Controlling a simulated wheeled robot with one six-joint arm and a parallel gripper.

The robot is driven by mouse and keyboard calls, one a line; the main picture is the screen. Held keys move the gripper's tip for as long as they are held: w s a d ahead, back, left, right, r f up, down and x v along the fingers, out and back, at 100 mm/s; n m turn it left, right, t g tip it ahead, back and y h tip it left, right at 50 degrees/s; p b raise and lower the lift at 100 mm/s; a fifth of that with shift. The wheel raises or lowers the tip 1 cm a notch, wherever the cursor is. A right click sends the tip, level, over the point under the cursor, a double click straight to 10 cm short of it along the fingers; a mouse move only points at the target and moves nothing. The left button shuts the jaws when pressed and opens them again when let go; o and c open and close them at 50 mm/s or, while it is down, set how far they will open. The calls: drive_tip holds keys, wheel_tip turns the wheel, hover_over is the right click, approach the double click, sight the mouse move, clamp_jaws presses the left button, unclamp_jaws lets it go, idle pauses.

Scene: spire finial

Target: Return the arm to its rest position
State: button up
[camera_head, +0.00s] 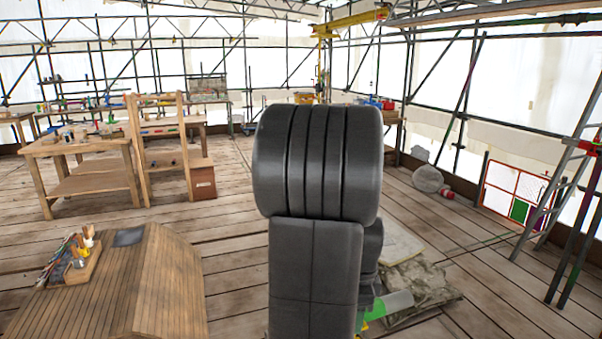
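My arm's thick dark links stand upright in the middle of the view, with a large ribbed rounded joint on top. A second dark link shows partly behind them at the right. My gripper cannot be made out; the arm itself may hide it. A pale green piece with a bright green and yellow part (390,304) shows low beside the arm at the right; I cannot tell what it is.
A wooden boarded structure (165,285) at the front left carries a tool tray (88,268). A wooden workbench (88,186) stands behind. A crumpled grey sheet (425,285) lies right of my arm. A ladder (560,180) and scaffold poles line the right. Plank floor is clear at centre left.

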wheel_tip(320, 180, up, 13)
wheel_tip(320, 180, down, 13)
drive_tip(key=shift+f, duration=0.15)
drive_tip(key=shift+n, duration=1)
drive_tip(key=n, duration=1.3)
drive_tip(key=shift+r, duration=2.5)
